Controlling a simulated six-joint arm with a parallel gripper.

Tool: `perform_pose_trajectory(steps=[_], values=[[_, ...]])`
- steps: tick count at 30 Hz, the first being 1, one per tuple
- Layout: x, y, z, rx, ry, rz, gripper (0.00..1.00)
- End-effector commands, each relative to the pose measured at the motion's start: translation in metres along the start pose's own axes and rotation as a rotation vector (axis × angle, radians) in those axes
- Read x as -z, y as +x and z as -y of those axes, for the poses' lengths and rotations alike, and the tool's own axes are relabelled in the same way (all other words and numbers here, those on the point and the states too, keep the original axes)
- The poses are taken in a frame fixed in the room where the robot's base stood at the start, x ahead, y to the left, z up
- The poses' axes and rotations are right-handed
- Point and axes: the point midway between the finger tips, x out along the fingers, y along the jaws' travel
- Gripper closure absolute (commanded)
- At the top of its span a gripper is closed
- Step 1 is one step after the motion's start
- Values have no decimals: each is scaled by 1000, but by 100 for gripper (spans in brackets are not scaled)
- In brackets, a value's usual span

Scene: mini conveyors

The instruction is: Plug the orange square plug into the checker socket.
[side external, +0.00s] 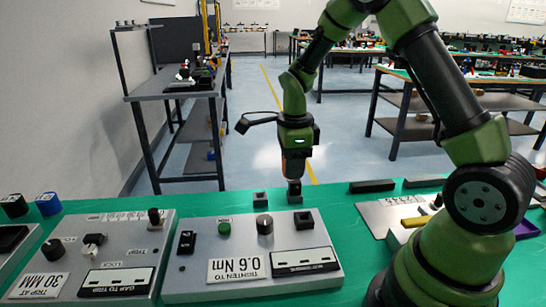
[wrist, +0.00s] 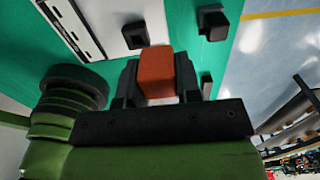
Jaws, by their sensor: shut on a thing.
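The orange plug (wrist: 156,72) is square-sided and sits between the two dark fingers of my gripper (wrist: 157,88) in the wrist view. My gripper (side external: 294,180) is shut on it and points down behind the middle grey panel in the side view. A small dark block (side external: 303,220) is on that panel's back right corner; it also shows in the wrist view (wrist: 135,36). Another dark block with an opening (side external: 260,199) stands on the green mat behind the panel. I cannot make out a checker marking, so I cannot tell which block is the checker socket. The plug's far end is hidden.
The middle panel (side external: 190,290) carries a green button (side external: 224,229), a dark knob (side external: 264,224) and a black switch (side external: 186,242). Another panel (side external: 140,255) with knobs stands to its left. Dark bars (side external: 372,186) lie at the back right.

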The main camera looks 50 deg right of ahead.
Motion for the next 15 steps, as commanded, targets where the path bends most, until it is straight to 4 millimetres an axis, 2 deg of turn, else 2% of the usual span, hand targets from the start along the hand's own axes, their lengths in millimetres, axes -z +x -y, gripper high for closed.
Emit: perform_pose_trajectory(steps=[3, 6, 15], values=[[14, -2, -22, -1, 4, 0, 92], [21, -3, -33, 0, 5, 2, 92], [26, -3, -42, -1, 7, 2, 92]])
